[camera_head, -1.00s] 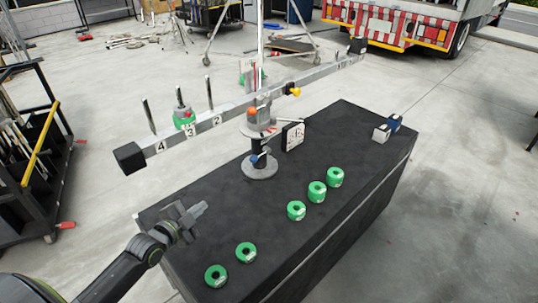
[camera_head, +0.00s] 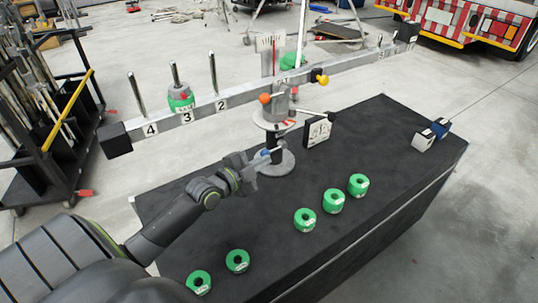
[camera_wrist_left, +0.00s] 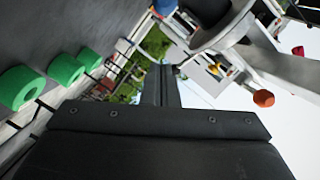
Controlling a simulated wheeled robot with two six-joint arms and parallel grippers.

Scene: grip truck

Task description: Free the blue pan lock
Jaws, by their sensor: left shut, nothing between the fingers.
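The blue pan lock (camera_head: 266,152) is a small blue knob low on the black post of the balance stand (camera_head: 274,142), above its round base. My left gripper (camera_head: 267,160) is shut and empty, with its tips right beside the blue knob in the head view. I cannot tell whether they touch. In the left wrist view the closed fingers (camera_wrist_left: 168,85) point toward the stand, and the blue knob (camera_wrist_left: 166,5) shows in part at the top edge. My right gripper is not in view.
The long numbered beam (camera_head: 230,103) crosses above, with upright pegs and a green weight (camera_head: 180,98). Several green rings (camera_head: 305,220) lie on the black table (camera_head: 400,150). A white dial (camera_head: 317,131) stands right of the post. The table's right part is mostly clear.

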